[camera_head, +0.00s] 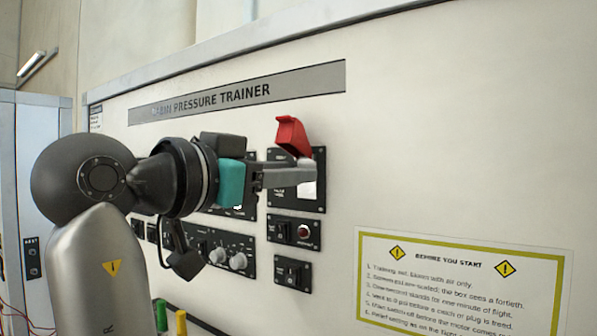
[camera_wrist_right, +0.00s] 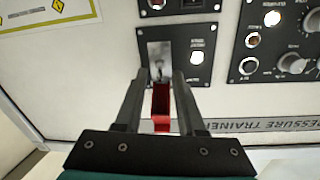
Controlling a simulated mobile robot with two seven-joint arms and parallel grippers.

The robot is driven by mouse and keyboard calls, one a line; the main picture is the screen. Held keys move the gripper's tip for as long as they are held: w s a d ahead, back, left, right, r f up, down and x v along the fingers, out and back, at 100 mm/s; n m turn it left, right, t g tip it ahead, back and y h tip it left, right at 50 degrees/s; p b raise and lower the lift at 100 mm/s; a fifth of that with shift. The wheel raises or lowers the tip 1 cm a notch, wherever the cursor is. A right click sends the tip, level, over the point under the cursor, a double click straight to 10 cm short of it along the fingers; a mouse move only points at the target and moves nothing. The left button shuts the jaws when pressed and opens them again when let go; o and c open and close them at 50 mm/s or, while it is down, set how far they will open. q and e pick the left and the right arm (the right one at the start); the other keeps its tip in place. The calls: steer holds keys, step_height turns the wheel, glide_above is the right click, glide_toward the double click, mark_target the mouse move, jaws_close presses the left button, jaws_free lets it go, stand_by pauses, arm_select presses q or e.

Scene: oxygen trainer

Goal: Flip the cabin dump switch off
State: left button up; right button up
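A red switch guard (camera_head: 291,137) stands raised on a small black switch panel (camera_head: 318,156) on the trainer's face. In the right wrist view, upside down, the guard (camera_wrist_right: 161,105) shows between the fingers, and the panel (camera_wrist_right: 205,73) lies beyond the fingertips. A small toggle lever (camera_wrist_right: 159,68) shows at the panel's metal plate. My right gripper (camera_head: 310,172) is just under the guard, its fingertips at the panel. The right wrist view shows the gripper (camera_wrist_right: 164,75) open, fingers on either side of the guard and lever. Contact cannot be told. The panel's label is unreadable. My left gripper is out of view.
A smaller panel with a round indicator (camera_head: 304,232) and another switch panel (camera_head: 292,272) sit below. A panel with knobs (camera_head: 238,260) is at lower left. A yellow-bordered notice (camera_head: 462,280) is at lower right. The wall right of the switch is clear.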

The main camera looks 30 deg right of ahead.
steer(key=shift+a, duration=0.1)
steer(key=shift+c, duration=0.4)
jaws_close()
